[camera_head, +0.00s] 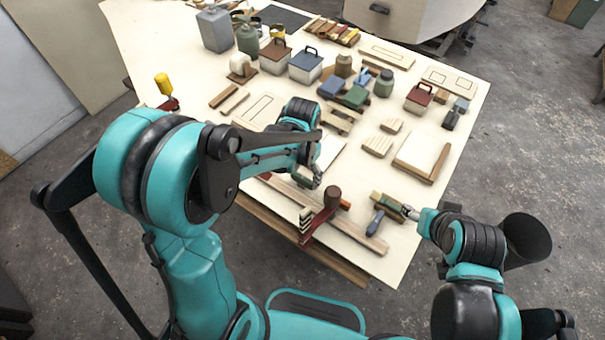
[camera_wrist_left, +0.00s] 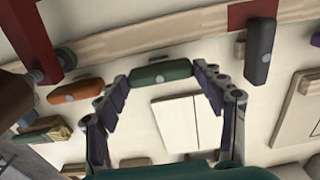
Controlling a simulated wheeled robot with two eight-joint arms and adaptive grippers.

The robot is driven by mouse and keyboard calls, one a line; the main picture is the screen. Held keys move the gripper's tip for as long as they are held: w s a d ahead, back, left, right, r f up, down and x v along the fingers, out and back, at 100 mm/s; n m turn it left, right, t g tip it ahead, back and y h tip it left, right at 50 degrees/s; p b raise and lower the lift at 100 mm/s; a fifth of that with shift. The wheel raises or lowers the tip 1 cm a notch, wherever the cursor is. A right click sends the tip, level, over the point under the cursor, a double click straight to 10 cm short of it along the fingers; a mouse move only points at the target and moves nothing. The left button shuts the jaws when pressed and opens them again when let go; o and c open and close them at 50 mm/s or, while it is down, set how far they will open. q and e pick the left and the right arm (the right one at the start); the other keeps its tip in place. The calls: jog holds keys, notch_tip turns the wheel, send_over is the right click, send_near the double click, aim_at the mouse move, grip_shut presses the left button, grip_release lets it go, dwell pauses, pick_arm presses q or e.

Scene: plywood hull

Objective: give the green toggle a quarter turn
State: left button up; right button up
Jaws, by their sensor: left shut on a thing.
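The green toggle (camera_wrist_left: 160,72) is a short dark-green bar with a pale round spot at its middle, seen in the left wrist view. My left gripper (camera_wrist_left: 164,76) has a finger at each end of it and is shut on it. In the head view my left gripper (camera_head: 310,179) reaches down at the near part of the table, and its own wrist mostly hides the toggle.
A red clamp (camera_head: 320,217) stands at the table's front edge, close to my left gripper. A long wooden strip (camera_wrist_left: 150,42) runs past the toggles. Boxes, jars and wooden blocks crowd the back of the table (camera_head: 436,108). A blue-handled tool (camera_head: 377,219) lies near my right gripper.

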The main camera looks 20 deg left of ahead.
pick_arm(q)
jog(key=o, duration=1.2)
jog(key=shift+c, duration=0.2)
notch_tip(320, 180, up, 12)
jog(key=n+t+b, duration=0.2)
jog(key=t+b, duration=0.1)
jog(key=t, duration=0.1)
send_near(303, 177)
jog(key=s+a+r, duration=0.3)
jog(key=s+f+t, duration=0.1)
jog(key=s+a+f+n+t+b, duration=0.1)
jog(key=s, duration=0.1)
jog(key=s+a+n+t, duration=0.1)
jog(key=shift+s+f, duration=0.15)
jog(key=shift+f, duration=0.25)
